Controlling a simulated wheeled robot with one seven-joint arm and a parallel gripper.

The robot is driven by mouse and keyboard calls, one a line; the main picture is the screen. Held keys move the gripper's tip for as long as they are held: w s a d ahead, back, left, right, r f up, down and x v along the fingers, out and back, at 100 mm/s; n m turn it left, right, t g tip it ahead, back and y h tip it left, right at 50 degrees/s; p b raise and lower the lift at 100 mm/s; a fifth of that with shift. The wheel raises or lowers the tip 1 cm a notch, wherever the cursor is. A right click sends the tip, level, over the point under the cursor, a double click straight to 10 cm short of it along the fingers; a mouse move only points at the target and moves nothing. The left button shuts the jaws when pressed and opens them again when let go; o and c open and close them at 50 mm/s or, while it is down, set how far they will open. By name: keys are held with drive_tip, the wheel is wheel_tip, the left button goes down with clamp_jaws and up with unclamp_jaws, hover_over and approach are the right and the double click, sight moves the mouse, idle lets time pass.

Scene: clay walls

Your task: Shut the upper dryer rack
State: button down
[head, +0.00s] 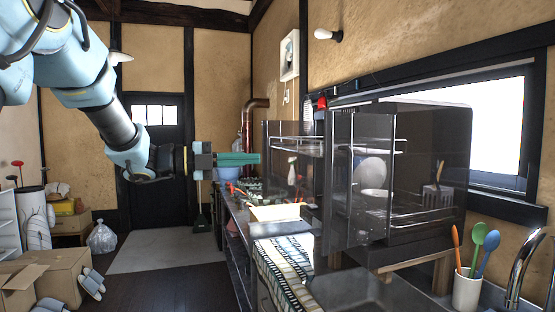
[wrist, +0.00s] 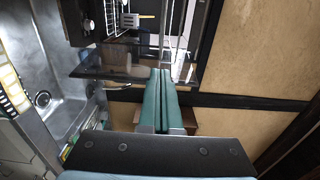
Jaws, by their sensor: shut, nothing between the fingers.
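The dryer (head: 430,150) is a dark cabinet with see-through panels on the counter, right of centre in the head view. Its upper rack (head: 300,148) has wire rails and extends left out of the cabinet behind a clear front panel (head: 276,165). White wire rails also show at the top of the wrist view (wrist: 165,22). My gripper (head: 259,158) has green fingers, shut and empty, pointing right at the panel's left edge. In the wrist view, the fingertips (wrist: 160,70) lie by a dark panel edge (wrist: 115,77); contact cannot be told.
Inside the dryer are a white plate (head: 370,169) and a dark utensil holder (head: 437,195). A striped cloth (head: 287,268) lies on the counter. A cup of coloured spoons (head: 467,290) and a tap (head: 520,265) stand at right. The floor at left holds cardboard boxes (head: 45,275).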

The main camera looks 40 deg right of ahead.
drive_tip(key=p+x, duration=0.3)
drive_tip(key=x, duration=0.3)
drive_tip(key=p+x, duration=0.3)
drive_tip(key=x, duration=0.3)
drive_tip(key=shift+r, duration=0.25)
drive_tip(key=shift+s+d+f+p, duration=0.1)
drive_tip(key=shift+d+p, duration=0.1)
drive_tip(key=shift+d, duration=0.15)
drive_tip(key=shift+s+d+f+p, duration=0.1)
drive_tip(key=shift+s+d+p, duration=0.05)
drive_tip(key=shift+d, duration=0.2)
drive_tip(key=shift+d, duration=0.15)
